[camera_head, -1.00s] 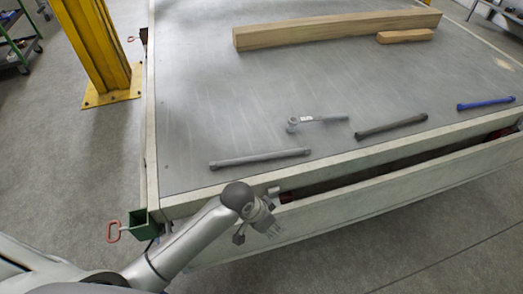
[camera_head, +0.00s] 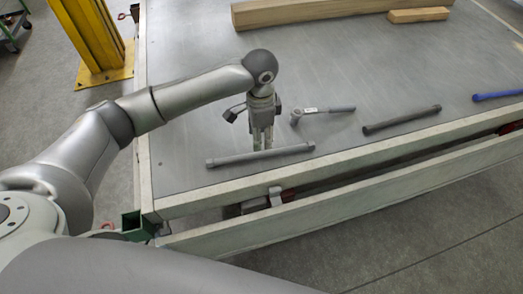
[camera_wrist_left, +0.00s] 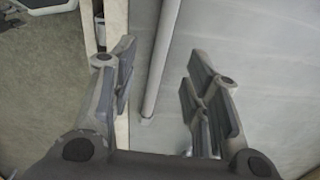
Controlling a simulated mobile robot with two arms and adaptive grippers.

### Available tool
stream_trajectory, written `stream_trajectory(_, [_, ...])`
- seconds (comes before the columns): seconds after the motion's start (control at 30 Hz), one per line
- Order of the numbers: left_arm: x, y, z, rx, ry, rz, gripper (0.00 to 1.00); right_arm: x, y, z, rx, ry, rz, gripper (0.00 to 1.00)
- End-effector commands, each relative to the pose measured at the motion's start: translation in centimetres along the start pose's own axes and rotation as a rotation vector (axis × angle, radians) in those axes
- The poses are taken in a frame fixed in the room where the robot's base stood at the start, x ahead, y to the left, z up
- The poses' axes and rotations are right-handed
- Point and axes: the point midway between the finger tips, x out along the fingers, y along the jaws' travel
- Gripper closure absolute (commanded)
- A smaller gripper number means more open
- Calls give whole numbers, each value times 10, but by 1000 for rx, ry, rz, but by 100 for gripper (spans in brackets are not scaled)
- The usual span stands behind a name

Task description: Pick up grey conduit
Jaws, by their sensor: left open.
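The grey conduit (camera_head: 232,159) is a straight grey tube lying on the trailer bed near its front edge. My left gripper (camera_head: 262,146) points down just behind the conduit's middle in the head view, with its fingers apart. In the left wrist view the conduit (camera_wrist_left: 161,60) runs lengthwise between the two open fingers of the gripper (camera_wrist_left: 158,95), closer to the left finger. The fingers hold nothing. I cannot tell how high the fingertips are above the bed. My right gripper is not in view.
A ratchet-like tool (camera_head: 322,111) lies right of the gripper, then a dark bar (camera_head: 401,120) and a blue bar (camera_head: 498,95). A long wooden beam (camera_head: 300,12) and a short block (camera_head: 419,15) lie farther back. A yellow post (camera_head: 92,35) stands left of the trailer bed (camera_head: 190,105).

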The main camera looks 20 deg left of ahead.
Motion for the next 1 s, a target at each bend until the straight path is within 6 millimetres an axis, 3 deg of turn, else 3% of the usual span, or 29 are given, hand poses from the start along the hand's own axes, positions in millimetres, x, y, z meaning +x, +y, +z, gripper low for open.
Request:
stream_trajectory(0.1, [22,1,0,0,-2,3,57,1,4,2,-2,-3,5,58])
stream_trajectory(0.37, [44,-1,-1,-1,0,0,57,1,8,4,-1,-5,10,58])
stream_trajectory(0.63, [82,-4,-4,0,0,0,57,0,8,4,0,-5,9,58])
stream_trajectory(0.97, [90,-5,-4,1,2,-2,57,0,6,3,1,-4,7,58])
stream_trajectory(1.0, [90,-5,-4,1,2,-2,61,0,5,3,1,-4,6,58])
